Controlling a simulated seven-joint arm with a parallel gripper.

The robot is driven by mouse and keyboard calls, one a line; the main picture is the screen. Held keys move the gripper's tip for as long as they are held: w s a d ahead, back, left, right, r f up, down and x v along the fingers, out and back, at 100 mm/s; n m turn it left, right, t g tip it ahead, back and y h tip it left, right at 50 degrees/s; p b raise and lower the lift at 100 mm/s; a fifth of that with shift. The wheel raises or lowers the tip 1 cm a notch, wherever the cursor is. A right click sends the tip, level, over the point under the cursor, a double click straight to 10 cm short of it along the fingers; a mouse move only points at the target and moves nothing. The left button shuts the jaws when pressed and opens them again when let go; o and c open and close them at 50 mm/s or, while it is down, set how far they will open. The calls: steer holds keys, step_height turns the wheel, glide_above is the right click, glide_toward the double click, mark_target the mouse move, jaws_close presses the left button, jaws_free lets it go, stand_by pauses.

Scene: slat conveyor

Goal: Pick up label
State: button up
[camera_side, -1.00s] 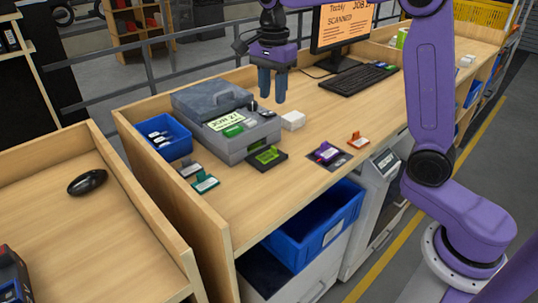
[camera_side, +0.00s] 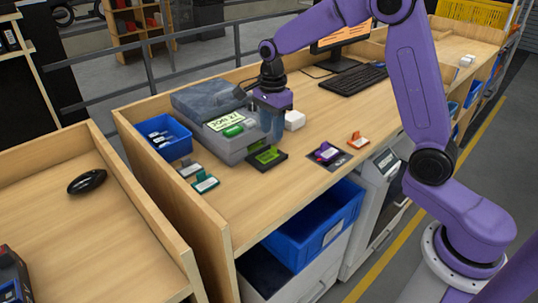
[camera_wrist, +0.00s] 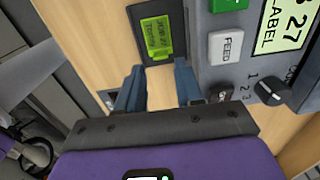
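A dark label plate with a bright green printed face (camera_side: 268,156) lies at the front edge of the grey label printer (camera_side: 236,149). My gripper (camera_side: 272,138) points down, over or close to the label, beside the printer's front right. In the wrist view its two blue fingers (camera_wrist: 158,82) are apart with bare wood between them; it is open and empty. I cannot tell the exact height above the label.
A white block (camera_side: 294,121) stands right of the gripper. A blue bin (camera_side: 166,137) and green-edged tag (camera_side: 205,183) are left. A keyboard (camera_side: 355,79) lies behind; the bench front is mostly clear.

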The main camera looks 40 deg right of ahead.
mark_target(273, 147)
steer(key=shift+d+f, duration=0.15)
steer(key=shift+f, duration=1.3)
steer(key=shift+d+f, duration=0.1)
steer(key=shift+f, duration=1.35)
steer(key=shift+c, duration=0.3)
steer(key=c, duration=0.3)
